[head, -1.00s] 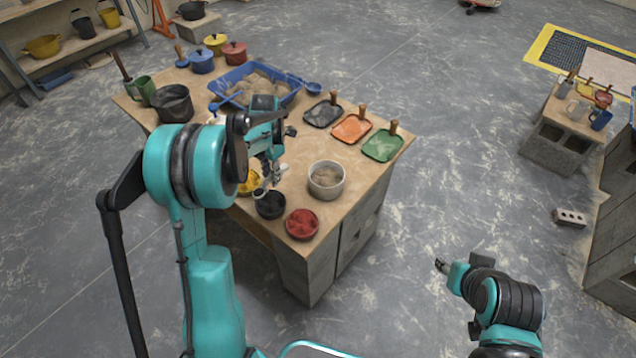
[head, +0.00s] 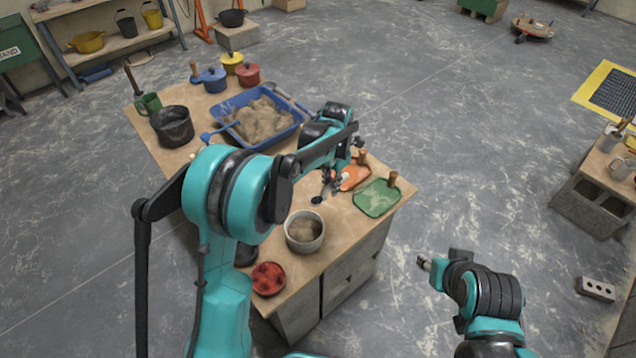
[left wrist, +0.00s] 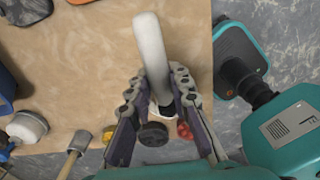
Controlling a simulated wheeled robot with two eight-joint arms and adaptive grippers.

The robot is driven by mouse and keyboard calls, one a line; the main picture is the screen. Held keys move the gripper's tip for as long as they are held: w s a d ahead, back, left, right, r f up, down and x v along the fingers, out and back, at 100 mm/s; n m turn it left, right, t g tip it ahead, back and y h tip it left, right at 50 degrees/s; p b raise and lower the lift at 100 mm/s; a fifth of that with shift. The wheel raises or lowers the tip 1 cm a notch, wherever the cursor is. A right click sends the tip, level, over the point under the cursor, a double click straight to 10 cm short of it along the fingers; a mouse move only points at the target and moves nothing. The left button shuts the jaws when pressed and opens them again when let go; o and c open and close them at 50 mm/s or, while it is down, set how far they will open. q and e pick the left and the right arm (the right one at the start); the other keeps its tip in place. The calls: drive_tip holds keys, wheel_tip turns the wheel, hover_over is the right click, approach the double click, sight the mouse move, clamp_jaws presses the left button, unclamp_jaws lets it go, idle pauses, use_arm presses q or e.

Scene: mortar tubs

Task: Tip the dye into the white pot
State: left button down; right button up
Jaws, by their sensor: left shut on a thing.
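My left gripper (head: 331,182) is shut on a pale-handled spoon (left wrist: 150,45), which stands between the fingers in the left wrist view. Its small dark end (head: 317,200) shows just beyond the white pot (head: 305,243), apart from its rim as far as I can tell. Whether it carries dye is too small to tell. The pot stands upright and holds grey-brown stuff. A bowl of red dye (head: 268,279) is beside it; a dark bowl (head: 245,255) is half hidden by my arm. My right gripper (head: 424,263) is away from the table; its jaws are unclear.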

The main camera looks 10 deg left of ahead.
sight(322, 196)
use_arm(q)
drive_tip(key=shift+s+a+t, duration=0.3)
drive_tip(key=s+a+t+h, duration=0.1)
drive_tip(key=t, duration=0.1)
drive_tip(key=s+a+t+h+b, duration=0.1)
drive_tip(key=s+h, duration=0.1)
drive_tip(key=shift+s+a+t+h, duration=0.15)
drive_tip(key=shift+a+t+h, duration=0.15)
drive_tip(key=shift+t, duration=0.1)
drive_tip(key=s+a+t+h+b, duration=0.1)
drive_tip(key=s+t+h+b, duration=0.1)
drive_tip(key=b, duration=0.2)
drive_tip(key=s+a+t+h+b, duration=0.1)
drive_tip(key=a+t+h+b, duration=0.1)
drive_tip(key=t+b, duration=0.1)
drive_tip(key=shift+s+f+b, duration=0.1)
drive_tip(key=shift+s+b, duration=0.25)
drive_tip(key=shift+b, duration=0.2)
drive_tip(key=shift+s+t+b, duration=0.2)
drive_tip(key=shift+t+b, duration=0.2)
drive_tip(key=shift+s+a+r, duration=0.1)
drive_tip(key=shift+a+r, duration=0.05)
drive_tip(key=shift+r, duration=0.05)
